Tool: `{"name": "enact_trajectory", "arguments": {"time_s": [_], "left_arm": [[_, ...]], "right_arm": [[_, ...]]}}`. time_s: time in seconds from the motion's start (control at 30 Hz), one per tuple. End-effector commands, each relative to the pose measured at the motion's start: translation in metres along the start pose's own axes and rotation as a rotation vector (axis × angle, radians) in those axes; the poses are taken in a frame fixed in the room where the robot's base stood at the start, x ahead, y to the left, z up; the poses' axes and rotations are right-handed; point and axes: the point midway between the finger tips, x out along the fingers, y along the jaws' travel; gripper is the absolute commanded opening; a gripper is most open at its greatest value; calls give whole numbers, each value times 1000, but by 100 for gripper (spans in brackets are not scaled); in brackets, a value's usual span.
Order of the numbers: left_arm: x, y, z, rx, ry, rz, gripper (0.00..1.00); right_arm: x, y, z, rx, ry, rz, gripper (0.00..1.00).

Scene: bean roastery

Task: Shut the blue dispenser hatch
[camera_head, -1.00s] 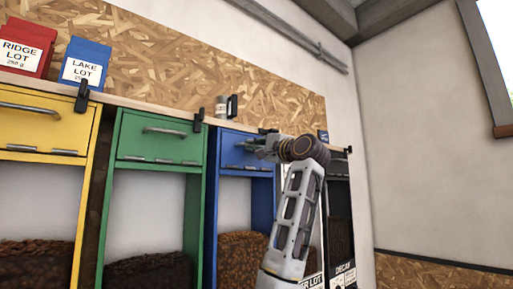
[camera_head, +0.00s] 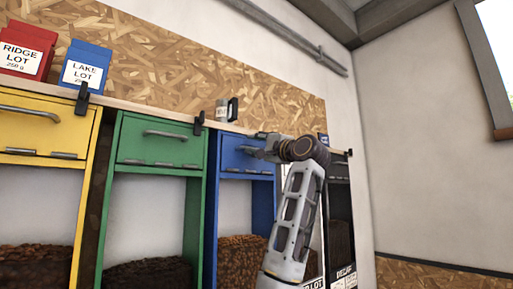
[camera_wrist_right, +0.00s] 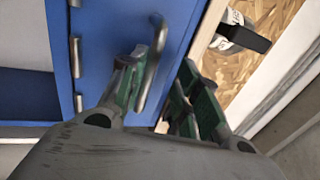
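The blue dispenser hatch (camera_head: 234,153) is the upper front panel of the blue dispenser in the head view. It looks upright and about in line with the frame; I cannot tell whether a small gap remains. My right gripper (camera_head: 262,143) is at its upper right part. In the right wrist view the blue panel (camera_wrist_right: 108,40) carries a curved metal handle (camera_wrist_right: 153,68). My right gripper (camera_wrist_right: 163,75) has its fingers apart, one on each side of the handle. I cannot tell whether they touch it. My left gripper is out of view.
A green dispenser (camera_head: 160,140) and a yellow one (camera_head: 45,128) stand to the left. A shelf above holds a red bag (camera_head: 27,45), a blue bag (camera_head: 86,65) and a small container (camera_head: 222,110). Black clips (camera_head: 82,98) stick up along the shelf edge.

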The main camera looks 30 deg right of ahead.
Motion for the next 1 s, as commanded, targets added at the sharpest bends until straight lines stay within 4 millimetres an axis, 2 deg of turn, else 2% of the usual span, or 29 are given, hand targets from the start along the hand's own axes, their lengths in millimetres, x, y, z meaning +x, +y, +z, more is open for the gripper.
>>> {"name": "enact_trajectory", "arguments": {"time_s": [0.37, 1.0], "left_arm": [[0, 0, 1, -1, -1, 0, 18], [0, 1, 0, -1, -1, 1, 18]], "right_arm": [[-13, 1, -1, 2, 1, 1, 30], [-85, -2, -1, -2, 2, -7, 30]]}}
